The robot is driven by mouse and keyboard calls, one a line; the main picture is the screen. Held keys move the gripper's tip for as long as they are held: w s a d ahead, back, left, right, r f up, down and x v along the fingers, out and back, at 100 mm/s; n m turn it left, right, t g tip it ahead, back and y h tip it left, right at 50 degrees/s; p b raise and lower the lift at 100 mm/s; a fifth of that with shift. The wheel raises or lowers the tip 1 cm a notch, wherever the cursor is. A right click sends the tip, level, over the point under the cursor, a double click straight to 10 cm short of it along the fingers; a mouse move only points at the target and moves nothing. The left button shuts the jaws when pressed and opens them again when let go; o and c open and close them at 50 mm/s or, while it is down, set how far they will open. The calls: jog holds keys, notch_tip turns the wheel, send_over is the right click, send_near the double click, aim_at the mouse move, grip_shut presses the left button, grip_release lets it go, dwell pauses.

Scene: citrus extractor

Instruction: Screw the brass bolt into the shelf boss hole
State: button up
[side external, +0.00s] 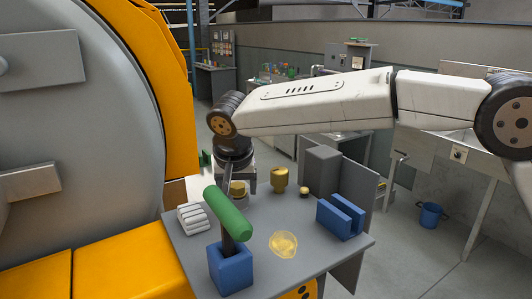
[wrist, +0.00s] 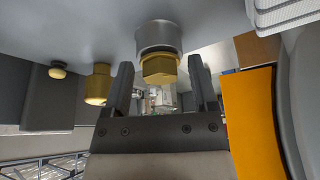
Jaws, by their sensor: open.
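The brass bolt (wrist: 160,68) shows its hex head at the end of the grey shelf boss (wrist: 158,36) in the wrist view. The head sits over the boss; the hole and thread are hidden, so I cannot tell how deep the bolt is. In the side view the bolt (side external: 238,188) is partly hidden by my gripper. My gripper (wrist: 160,62) is open, with one finger on each side of the bolt head and visible gaps between. In the side view my gripper (side external: 240,182) points down at the grey shelf (side external: 200,248).
A brass fitting (side external: 280,181), a brass knob (side external: 305,191) and a blue slotted block (side external: 341,217) stand to the right. A green-handled tool (side external: 228,212) leans from a blue holder (side external: 231,268) in front. A white ribbed block (side external: 193,218) and large drum (side external: 85,100) are left.

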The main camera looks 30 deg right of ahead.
jog(key=shift+n+y, duration=0.3)
jog(key=shift+n, duration=0.5)
jog(key=shift+d+n+y, duration=0.15)
jog(key=shift+n+y, duration=0.15)
jog(key=shift+n, duration=0.5)
jog(key=shift+t, duration=0.3)
jog(key=shift+n+y, duration=0.3)
jog(key=shift+n, duration=0.6)
jog(key=shift+n, duration=0.3)
jog(key=shift+d, duration=0.1)
jog(key=shift+n+y, duration=0.4)
jog(key=shift+n, duration=0.1)
jog(key=shift+n, duration=0.3)
